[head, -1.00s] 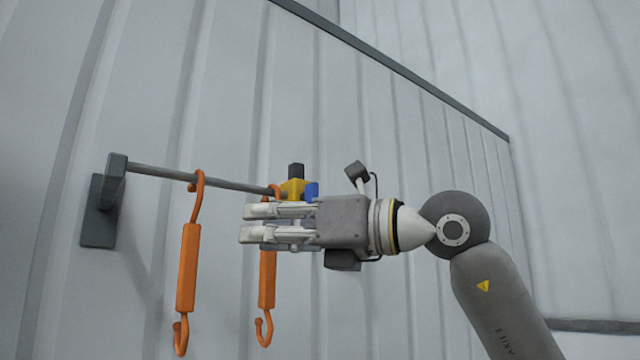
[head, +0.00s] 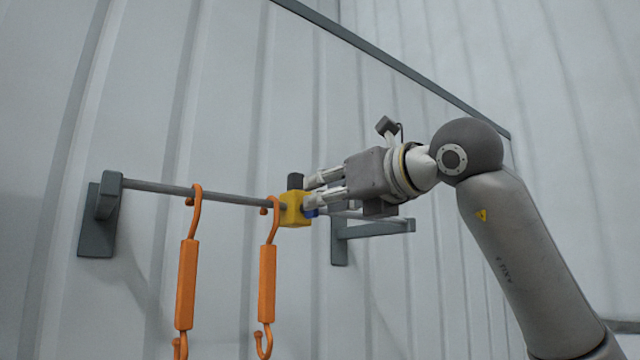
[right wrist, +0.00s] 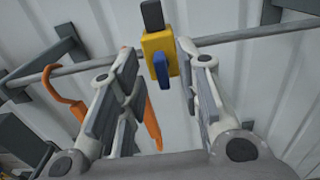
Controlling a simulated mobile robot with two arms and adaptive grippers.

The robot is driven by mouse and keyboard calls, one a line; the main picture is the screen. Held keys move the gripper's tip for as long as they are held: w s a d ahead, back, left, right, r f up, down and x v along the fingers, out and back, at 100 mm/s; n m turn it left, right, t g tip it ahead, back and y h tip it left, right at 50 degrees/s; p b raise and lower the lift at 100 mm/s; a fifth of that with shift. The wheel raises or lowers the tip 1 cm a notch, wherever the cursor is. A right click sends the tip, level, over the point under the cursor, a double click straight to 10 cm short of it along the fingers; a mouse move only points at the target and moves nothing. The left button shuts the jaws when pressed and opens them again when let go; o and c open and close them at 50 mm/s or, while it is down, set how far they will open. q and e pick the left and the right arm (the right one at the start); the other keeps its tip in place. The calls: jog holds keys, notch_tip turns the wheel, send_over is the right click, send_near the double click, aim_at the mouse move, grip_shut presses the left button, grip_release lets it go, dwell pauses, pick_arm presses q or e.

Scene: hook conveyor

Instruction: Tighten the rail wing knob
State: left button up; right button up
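The rail (head: 235,198) runs along the wall between two brackets. A yellow block (head: 295,209) sits on it, with a black part (head: 295,181) on top. The blue wing knob (head: 309,213) is on the block's near side, mostly hidden in the head view. In the right wrist view the blue knob (right wrist: 161,70) stands out from the yellow block (right wrist: 160,42), roughly upright. My right gripper (head: 314,190) is open beside the block; the knob lies beyond and between its fingers in the wrist view, apparently untouched. My left gripper is not in view.
Two orange hooks hang from the rail left of the block, one farther left (head: 188,270) and one close to the block (head: 267,280). Grey wall brackets hold the rail at left (head: 98,220) and right (head: 375,229). Space below the block is open.

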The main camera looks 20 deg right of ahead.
jog(key=shift+x, duration=1.1)
jog(key=shift+s, duration=0.1)
grip_shut()
